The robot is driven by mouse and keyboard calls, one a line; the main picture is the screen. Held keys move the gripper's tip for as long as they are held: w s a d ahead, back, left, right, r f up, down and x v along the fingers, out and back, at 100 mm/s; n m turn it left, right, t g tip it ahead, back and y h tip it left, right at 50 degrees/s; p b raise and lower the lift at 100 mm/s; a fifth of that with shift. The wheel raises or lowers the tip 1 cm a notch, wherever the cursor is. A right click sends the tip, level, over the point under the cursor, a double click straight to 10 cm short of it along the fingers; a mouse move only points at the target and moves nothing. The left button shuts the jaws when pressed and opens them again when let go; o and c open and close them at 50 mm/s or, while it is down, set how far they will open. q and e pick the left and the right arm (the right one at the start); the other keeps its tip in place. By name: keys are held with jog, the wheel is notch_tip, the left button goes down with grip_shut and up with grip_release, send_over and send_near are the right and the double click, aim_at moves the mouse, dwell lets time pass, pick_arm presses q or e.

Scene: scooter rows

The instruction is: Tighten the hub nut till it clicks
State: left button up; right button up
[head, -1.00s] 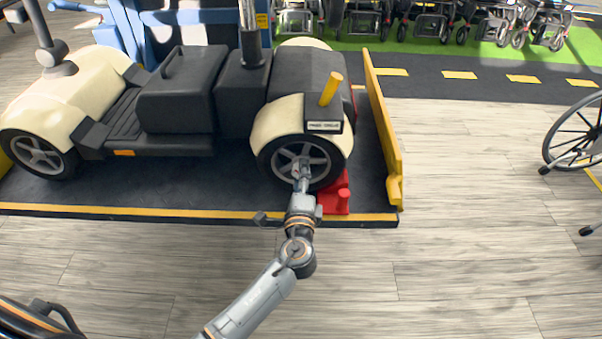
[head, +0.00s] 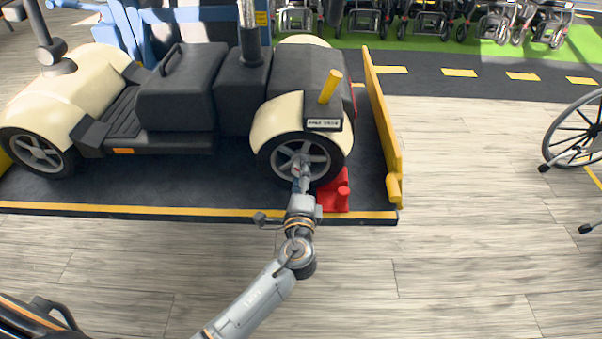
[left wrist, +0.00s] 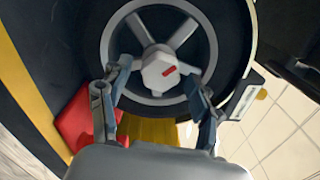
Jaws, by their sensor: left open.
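In the head view this is the scooter's wheel (head: 338,164) nearest my arm; my gripper hides the nut there. My left gripper (head: 302,180) reaches up to the hub from the front. In the left wrist view its two fingers (left wrist: 157,77) are open, one on each side of the nut. I cannot tell whether they touch it. My right gripper is not in view.
The cream and black scooter (head: 180,95) stands on a dark platform (head: 200,190) with a yellow edge. A red block (head: 337,195) is beside the wheel, and a yellow barrier (head: 382,120) stands right of it. A wheelchair (head: 580,130) is far right. The floor between is clear.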

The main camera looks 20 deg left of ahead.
pick_arm(q)
jog(key=v, duration=1.1)
jog(key=shift+s, duration=0.2)
jog(key=s+a+f+n+g+h, duration=0.1)
jog(key=s+a+f+n+g, duration=0.25)
jog(key=f, duration=0.55)
jog(key=s+a+f+n+g, duration=0.2)
jog(key=s+f+n+g, duration=0.15)
jog(key=f, duration=0.45)
jog(key=s+a+f+n+g+h, duration=0.1)
jog(key=s+a+f+n+g, duration=0.25)
jog(key=f, duration=0.55)
jog(key=s+f+n+g+h+p, duration=0.1)
jog(key=s+f+n+g+p, duration=0.1)
jog(key=s+p, duration=0.6)
jog(key=s+f+n+g+h+p, duration=0.2)
jog(key=s+p, duration=0.7)
jog(key=s, duration=1.1)
notch_tip(320, 180, down, 5)
jog(key=shift+s+a+r+g, duration=0.1)
jog(key=shift+s+a+g, duration=0.3)
jog(key=shift+g, duration=0.55)
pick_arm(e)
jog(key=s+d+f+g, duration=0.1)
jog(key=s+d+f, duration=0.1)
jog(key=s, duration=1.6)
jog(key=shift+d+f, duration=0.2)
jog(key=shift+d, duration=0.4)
pick_arm(q)
jog(key=shift+n, duration=0.25)
